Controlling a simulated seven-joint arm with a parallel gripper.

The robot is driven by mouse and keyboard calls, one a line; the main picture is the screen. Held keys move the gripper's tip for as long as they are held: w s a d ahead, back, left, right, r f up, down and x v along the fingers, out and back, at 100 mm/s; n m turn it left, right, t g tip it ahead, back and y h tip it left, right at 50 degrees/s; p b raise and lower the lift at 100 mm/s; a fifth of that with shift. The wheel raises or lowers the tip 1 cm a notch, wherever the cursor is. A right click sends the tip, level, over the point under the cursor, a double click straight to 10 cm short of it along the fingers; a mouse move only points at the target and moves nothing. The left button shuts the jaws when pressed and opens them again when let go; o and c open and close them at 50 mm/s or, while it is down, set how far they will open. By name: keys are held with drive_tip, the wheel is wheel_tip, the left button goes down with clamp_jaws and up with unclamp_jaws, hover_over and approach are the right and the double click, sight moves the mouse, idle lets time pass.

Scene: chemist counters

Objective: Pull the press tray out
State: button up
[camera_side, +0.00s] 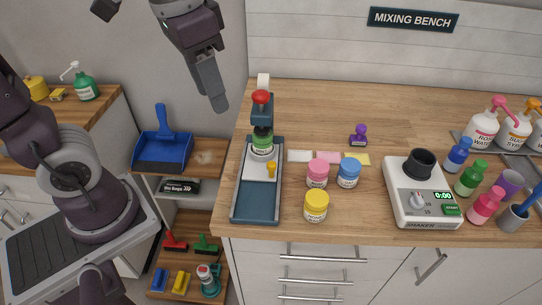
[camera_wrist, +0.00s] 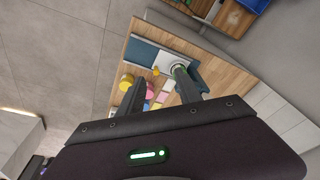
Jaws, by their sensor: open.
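The press (camera_side: 262,110) stands at the left end of the wooden counter, with a red knob on top and a long blue-grey base (camera_side: 256,209). A green-labelled jar (camera_side: 262,142) stands at the tray's back, under the press head. My gripper (camera_side: 217,103) is open and empty, above and left of the press, apart from it.
Pink (camera_side: 317,173), blue (camera_side: 349,172) and yellow (camera_side: 316,205) jars stand right of the press base. A shaker (camera_side: 421,195) and several bottles stand farther right. A blue dustpan (camera_side: 161,143) sits on a lower shelf left of the counter. The base's front part is bare.

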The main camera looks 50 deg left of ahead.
drive_tip(key=w+d+f+m+g, duration=0.2)
drive_tip(key=w+f+g, duration=0.15)
drive_tip(key=w, duration=0.45)
drive_tip(key=m+g+y, duration=0.1)
drive_tip(key=g, duration=0.2)
approach(273, 163)
drive_tip(key=f, duration=0.1)
drive_tip(key=shift+y, duration=0.3)
drive_tip(key=x, duration=0.7)
drive_tip(key=shift+s+d+f, duration=0.1)
drive_tip(key=shift+s, duration=0.2)
clamp_jaws()
